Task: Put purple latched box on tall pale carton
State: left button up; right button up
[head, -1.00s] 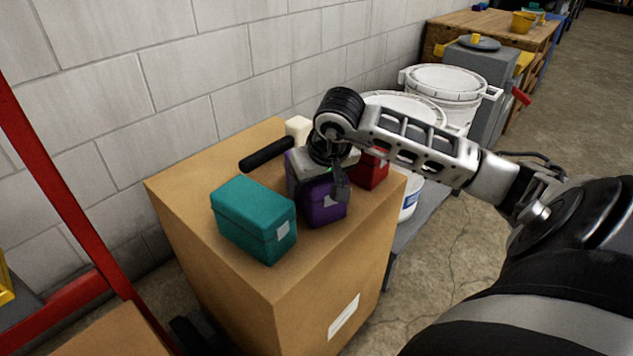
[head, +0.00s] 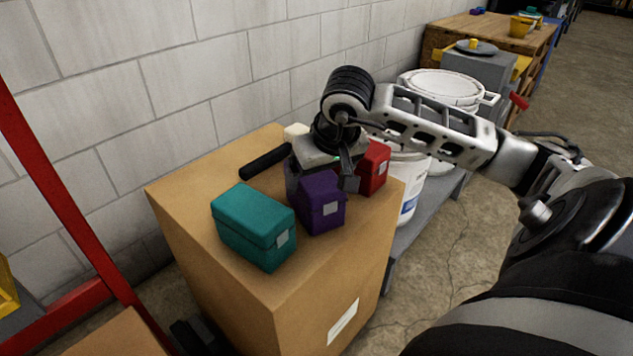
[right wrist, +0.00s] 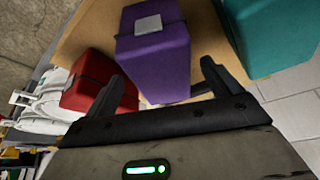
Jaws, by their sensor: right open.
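The purple latched box (head: 318,200) stands upright on top of the tall pale carton (head: 330,290), between a teal box and a red box. My right gripper (head: 322,178) is open just above and behind the purple box, with one finger at the box's right side. In the right wrist view the purple box (right wrist: 153,55) lies ahead of and between the two spread fingertips (right wrist: 165,72), which do not appear to grip it. The far finger is mostly hidden in the head view. My left gripper is not in view.
The teal box (head: 254,226) and red box (head: 374,168) stand close on either side. A black bar (head: 265,160) and a cream block (head: 296,131) lie behind. White buckets (head: 440,88) stand right of the carton, a block wall behind, a red post (head: 60,190) at left.

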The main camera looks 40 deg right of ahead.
pick_arm(q)
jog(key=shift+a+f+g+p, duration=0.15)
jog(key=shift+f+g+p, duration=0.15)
jog(key=shift+p, duration=0.15)
pick_arm(e)
jog(key=v, duration=0.5)
jog(key=shift+r, duration=0.15)
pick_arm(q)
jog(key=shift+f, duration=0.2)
pick_arm(e)
jog(key=shift+s+r, duration=0.2)
jog(key=shift+r, duration=0.3)
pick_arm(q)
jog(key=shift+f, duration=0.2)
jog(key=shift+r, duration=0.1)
